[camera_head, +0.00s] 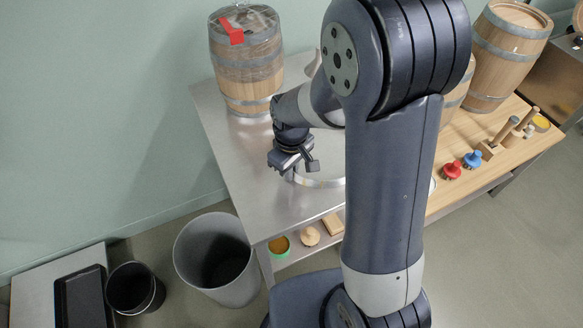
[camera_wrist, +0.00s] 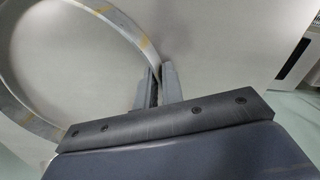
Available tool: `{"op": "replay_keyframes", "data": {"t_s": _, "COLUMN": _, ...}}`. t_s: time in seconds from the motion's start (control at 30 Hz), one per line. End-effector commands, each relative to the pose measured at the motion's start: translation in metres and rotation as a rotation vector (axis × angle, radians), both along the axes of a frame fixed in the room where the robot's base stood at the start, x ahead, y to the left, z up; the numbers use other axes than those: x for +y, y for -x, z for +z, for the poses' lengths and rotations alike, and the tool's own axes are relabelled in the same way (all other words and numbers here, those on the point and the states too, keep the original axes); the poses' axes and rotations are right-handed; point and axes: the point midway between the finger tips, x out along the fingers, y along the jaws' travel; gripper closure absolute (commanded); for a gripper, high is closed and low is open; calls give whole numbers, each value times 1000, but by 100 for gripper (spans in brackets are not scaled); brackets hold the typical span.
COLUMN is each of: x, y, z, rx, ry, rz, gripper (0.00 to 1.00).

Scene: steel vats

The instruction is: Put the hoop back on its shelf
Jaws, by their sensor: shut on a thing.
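The hoop (camera_wrist: 118,17) is a thin grey metal ring with a few yellowish marks. In the wrist view it curves across the upper left, and its edge runs in between my fingers. My gripper (camera_wrist: 159,82) is shut on the rim of the hoop. In the head view my gripper (camera_head: 298,162) is over the steel tabletop (camera_head: 240,160), and part of the hoop (camera_head: 318,183) shows just below and right of it. My own arm hides the rest of the hoop there. I cannot tell whether the hoop touches the tabletop. A lower shelf (camera_head: 290,262) shows under the table.
A wrapped barrel (camera_head: 247,62) with a red tag stands at the table's back left. Another barrel (camera_head: 508,50) stands on the wooden top at right, near red (camera_head: 452,170) and blue (camera_head: 472,160) knobbed tools. A grey bin (camera_head: 216,258) and a black bucket (camera_head: 135,288) stand on the floor.

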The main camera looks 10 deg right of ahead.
Motion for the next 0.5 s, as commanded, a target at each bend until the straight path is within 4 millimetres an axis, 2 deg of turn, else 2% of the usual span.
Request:
{"op": "replay_keyframes", "data": {"t_s": 0.33, "x": 0, "y": -1, "z": -4, "rx": -2, "ry": -1, "rz": 0, "gripper": 100}}
{"op": "replay_keyframes", "data": {"t_s": 0.37, "x": 0, "y": 0, "z": -3, "rx": 0, "ry": 0, "rz": 0, "gripper": 89}}
{"op": "replay_keyframes", "data": {"t_s": 0.5, "x": 0, "y": 0, "z": -3, "rx": 0, "ry": 0, "rz": 0, "gripper": 78}}
